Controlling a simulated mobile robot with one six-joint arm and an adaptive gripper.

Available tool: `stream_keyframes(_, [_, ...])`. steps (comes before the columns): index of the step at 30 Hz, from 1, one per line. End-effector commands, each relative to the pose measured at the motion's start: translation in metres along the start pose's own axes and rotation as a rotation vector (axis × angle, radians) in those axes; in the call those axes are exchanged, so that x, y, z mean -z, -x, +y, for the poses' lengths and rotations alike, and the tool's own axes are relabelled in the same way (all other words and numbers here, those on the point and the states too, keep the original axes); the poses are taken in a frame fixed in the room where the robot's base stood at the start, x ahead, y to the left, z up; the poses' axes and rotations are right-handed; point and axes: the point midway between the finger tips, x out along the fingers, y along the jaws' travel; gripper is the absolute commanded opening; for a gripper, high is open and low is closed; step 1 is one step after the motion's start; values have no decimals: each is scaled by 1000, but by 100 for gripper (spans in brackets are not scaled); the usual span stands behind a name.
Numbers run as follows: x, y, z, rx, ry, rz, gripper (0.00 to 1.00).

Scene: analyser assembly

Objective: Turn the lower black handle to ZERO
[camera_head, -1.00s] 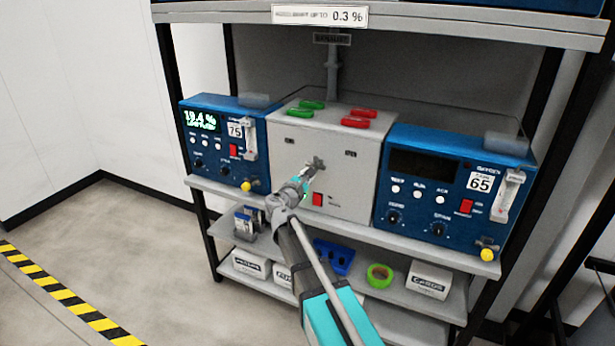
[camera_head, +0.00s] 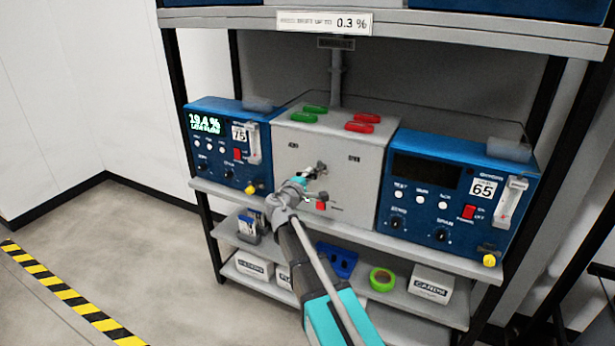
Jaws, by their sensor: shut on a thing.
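The grey box (camera_head: 352,205) stands in the middle of the shelf, with a dark handle or fitting (camera_head: 319,168) on its front face. My gripper (camera_head: 315,190) is at the lower part of that face, seen from behind. A small dark-tipped part, seemingly the lower black handle (camera_head: 323,196), shows at its jaws. The gripper appears shut on it, though the jaws and wrist hide most of the grip. The handle's angle and any ZERO mark cannot be read. A red switch (camera_head: 320,206) sits just below the gripper.
Blue analysers stand left (camera_head: 226,145) and right (camera_head: 455,200) of the box, close to its sides. Green (camera_head: 309,117) and red (camera_head: 360,127) pieces lie on its top. The lower shelf holds a blue bin (camera_head: 338,262), green tape (camera_head: 382,279) and white boxes.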

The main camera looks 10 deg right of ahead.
Motion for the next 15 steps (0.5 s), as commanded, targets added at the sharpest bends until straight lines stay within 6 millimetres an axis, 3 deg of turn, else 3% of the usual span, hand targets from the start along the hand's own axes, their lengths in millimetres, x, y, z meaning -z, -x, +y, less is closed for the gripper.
stream_keyframes(15, [3, -2, 4, -4, -125, 5, 0])
